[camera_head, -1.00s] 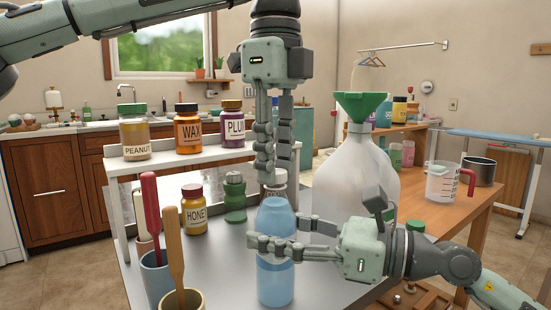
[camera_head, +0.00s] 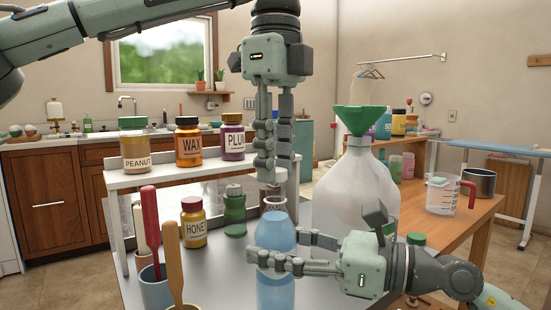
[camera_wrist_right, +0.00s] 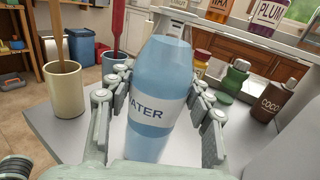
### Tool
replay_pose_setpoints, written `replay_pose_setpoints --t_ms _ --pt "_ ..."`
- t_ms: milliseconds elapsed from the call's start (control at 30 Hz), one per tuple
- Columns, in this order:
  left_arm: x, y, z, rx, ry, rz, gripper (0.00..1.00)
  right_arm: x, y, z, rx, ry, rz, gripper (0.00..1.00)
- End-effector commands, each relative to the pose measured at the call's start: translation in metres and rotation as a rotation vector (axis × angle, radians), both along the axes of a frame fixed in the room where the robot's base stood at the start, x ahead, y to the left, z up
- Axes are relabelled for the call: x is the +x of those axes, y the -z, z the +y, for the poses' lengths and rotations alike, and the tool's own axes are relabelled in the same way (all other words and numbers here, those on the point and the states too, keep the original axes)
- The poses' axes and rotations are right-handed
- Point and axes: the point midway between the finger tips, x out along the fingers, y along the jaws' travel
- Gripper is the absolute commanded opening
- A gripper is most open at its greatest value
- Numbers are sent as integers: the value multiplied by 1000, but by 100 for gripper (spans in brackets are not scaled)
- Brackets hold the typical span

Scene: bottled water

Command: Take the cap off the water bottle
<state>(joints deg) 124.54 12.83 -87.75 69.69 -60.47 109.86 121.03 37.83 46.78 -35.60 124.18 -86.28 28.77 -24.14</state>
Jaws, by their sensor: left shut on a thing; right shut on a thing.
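The blue water bottle (camera_head: 276,229) stands upright over the grey table (camera_head: 205,270). My right gripper (camera_head: 277,259) is shut around the bottle's body from the side. The right wrist view shows the bottle (camera_wrist_right: 164,80) with its white WATER label between the right fingers (camera_wrist_right: 163,95). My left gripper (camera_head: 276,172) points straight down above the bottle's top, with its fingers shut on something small. That thing, apparently the cap, is hidden by the fingers. No cap shows clearly on the bottle, and the left gripper is out of the right wrist view.
A honey jar (camera_head: 194,228), a green bottle (camera_head: 235,208) and a brown COCO bottle (camera_wrist_right: 275,101) stand behind. Cups holding utensils, including a cream cup (camera_wrist_right: 65,92), stand left. A large jug (camera_head: 362,190) with a green funnel (camera_head: 359,117) stands close on the right.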

Motion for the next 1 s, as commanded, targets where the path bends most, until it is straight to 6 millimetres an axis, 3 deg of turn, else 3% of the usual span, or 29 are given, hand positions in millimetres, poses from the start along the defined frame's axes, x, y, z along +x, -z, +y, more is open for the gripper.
replay_pose_setpoints --t_ms 333,633,667,833,1000 --pt "0 -35 -1 -1 0 -2 0 0 0 0 0 0 0 0" --pt "0 -40 0 1 1 1 0 0 0 0 0 0 0 0" --pt "0 -40 0 0 1 0 0 0 0 0 0 0 0 54" --pt "0 -40 0 0 0 0 0 0 0 0 0 0 0 75" --pt "0 -40 0 0 0 0 0 0 0 0 0 0 0 75"
